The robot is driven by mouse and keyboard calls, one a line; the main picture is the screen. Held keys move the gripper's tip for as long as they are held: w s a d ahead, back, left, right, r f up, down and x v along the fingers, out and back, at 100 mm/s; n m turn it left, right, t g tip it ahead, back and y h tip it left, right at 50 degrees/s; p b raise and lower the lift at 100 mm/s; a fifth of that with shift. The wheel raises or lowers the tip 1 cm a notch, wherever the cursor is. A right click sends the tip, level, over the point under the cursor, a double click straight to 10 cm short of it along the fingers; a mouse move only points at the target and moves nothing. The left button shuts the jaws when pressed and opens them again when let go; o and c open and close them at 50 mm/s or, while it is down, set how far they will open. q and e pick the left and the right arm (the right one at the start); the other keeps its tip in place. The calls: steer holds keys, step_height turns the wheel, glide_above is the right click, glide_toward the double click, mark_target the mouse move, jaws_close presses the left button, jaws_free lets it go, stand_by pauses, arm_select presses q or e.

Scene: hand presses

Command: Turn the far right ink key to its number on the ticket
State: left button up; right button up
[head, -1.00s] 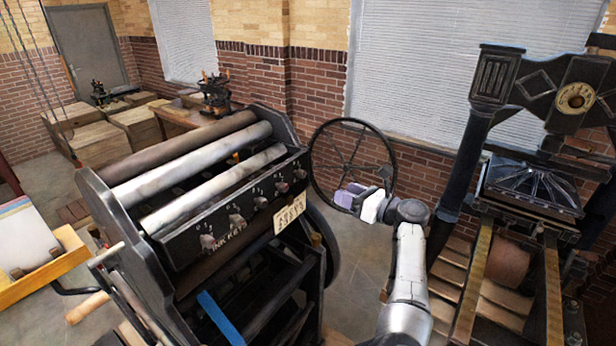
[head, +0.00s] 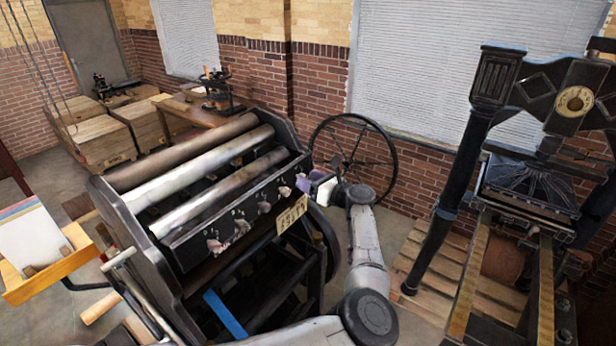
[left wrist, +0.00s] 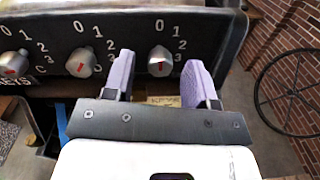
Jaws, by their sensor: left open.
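The far right ink key (left wrist: 160,62) is a small metal key with a red mark, on a black panel with white numbers 0, 1 and 2 around it. My left gripper (left wrist: 159,66) is open, with one lavender finger on each side of this key. I cannot tell whether either finger touches it. In the head view my left gripper (head: 309,184) is at the right end of the key row and hides this key. The cream ticket (head: 292,213) hangs below the panel; its digits are too small to read surely. In the left wrist view the ticket (left wrist: 166,101) is mostly hidden behind the gripper.
Other ink keys (left wrist: 80,62) sit to the left on the panel. The press rollers (head: 200,180) lie behind it. A large spoked wheel (head: 352,155) stands to the right. A second press (head: 530,185) stands farther right.

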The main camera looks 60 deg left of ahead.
arm_select(q)
steer(key=shift+s+a, duration=0.15)
steer(key=shift+a, duration=0.25)
steer(key=shift+c, duration=0.4)
